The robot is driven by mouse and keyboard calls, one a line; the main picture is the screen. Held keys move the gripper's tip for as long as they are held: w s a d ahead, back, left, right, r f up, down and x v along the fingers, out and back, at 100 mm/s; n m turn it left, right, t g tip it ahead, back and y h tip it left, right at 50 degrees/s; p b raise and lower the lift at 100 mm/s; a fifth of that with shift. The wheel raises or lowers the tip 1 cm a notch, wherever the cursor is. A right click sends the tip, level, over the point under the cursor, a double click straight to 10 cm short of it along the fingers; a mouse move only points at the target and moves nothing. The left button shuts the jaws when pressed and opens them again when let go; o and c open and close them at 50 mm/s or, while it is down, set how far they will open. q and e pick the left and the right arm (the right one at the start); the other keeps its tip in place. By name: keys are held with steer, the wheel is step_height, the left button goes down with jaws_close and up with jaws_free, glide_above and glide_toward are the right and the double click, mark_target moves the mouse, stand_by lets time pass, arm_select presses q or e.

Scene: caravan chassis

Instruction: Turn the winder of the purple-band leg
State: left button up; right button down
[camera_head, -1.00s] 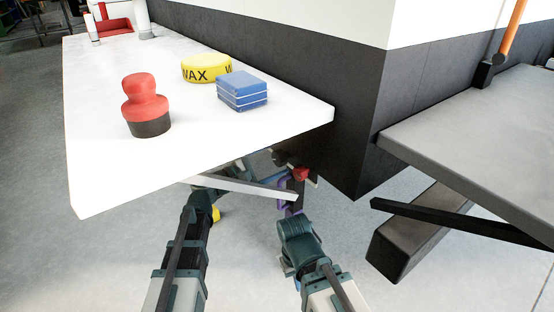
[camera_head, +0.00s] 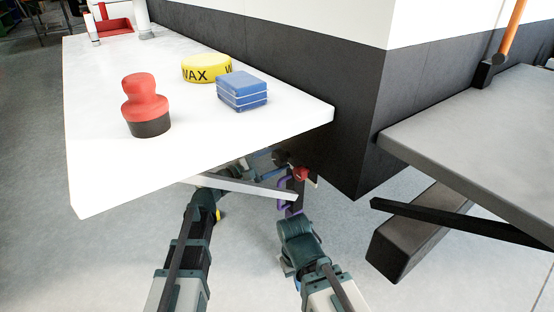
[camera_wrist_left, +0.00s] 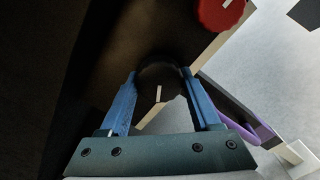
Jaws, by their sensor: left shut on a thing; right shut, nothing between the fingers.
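The purple-band leg (camera_head: 293,196) hangs under the dark corner of the caravan, behind the white table. Its purple band (camera_head: 282,196) is partly visible and also shows as a purple strip in the left wrist view (camera_wrist_left: 238,122). My left gripper (camera_head: 268,163) reaches under the table to the leg's upper part. In the left wrist view its blue fingers (camera_wrist_left: 160,98) are shut on a dark round piece, apparently the winder (camera_wrist_left: 158,74). A red knob (camera_head: 301,174) sits close to the right of it. My right gripper (camera_head: 289,267) is low in front, mostly hidden by its own arm.
The white table (camera_head: 110,175) overhangs my left arm and carries a red-topped stamp-like object (camera_head: 140,92), a yellow wax tin (camera_head: 205,68) and a blue block (camera_head: 242,90). A pale bar (camera_head: 240,187) crosses below it. A grey platform (camera_head: 480,125) stands at the right.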

arm_select(q)
steer(key=shift+m, duration=0.3)
steer(key=m, duration=1.3)
steer(key=shift+r, duration=0.15)
stand_by(0.4)
steer(key=o, duration=1.4)
steer(key=shift+a, duration=0.1)
steer(key=v, duration=1.3)
steer(key=shift+s+a, duration=0.25)
steer(key=shift+a, duration=0.05)
